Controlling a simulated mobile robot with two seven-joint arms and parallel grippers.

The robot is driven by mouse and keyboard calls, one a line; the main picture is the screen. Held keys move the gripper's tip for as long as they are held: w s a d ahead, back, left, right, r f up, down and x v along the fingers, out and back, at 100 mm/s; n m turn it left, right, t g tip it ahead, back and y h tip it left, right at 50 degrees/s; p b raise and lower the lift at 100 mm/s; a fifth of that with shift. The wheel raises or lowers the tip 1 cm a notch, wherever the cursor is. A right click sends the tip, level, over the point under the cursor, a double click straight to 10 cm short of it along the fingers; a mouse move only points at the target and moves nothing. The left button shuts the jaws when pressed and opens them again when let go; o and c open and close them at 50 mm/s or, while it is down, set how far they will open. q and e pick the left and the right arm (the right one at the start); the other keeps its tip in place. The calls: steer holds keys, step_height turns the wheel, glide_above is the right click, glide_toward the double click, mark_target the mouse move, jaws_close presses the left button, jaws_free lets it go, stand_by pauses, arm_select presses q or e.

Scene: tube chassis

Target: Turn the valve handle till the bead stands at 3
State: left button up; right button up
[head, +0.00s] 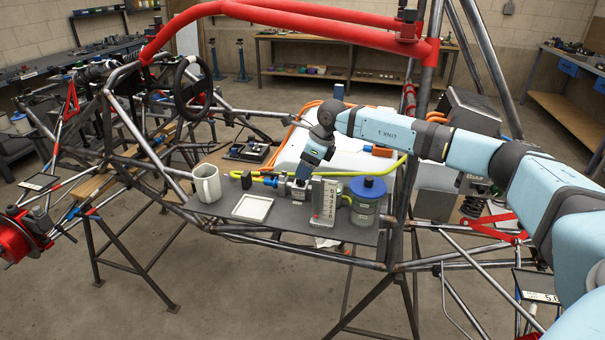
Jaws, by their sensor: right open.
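A flow gauge (325,203) with an upright numbered scale stands on the dark shelf plate (285,236). A small reddish spot low on its left side may be the bead, but it is too small to read against the numbers. The valve (299,192) is a small metal body just left of the gauge, joined to a blue fitting and a yellow hose. My right gripper (301,182) points down over the valve, and its jaws are open. The gripper mostly hides the handle, so I cannot tell whether the jaws touch it. My left gripper is out of view.
On the plate stand a pale mug (207,184), a white square tray (252,208) and a blue-lidded jar (367,201) right of the gauge. A yellow hose (372,174) runs behind. Chassis tubes (401,190) rise at the right.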

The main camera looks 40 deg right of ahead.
steer(key=x, duration=0.3)
steer(key=shift+f, duration=0.1)
steer(key=c, duration=0.9)
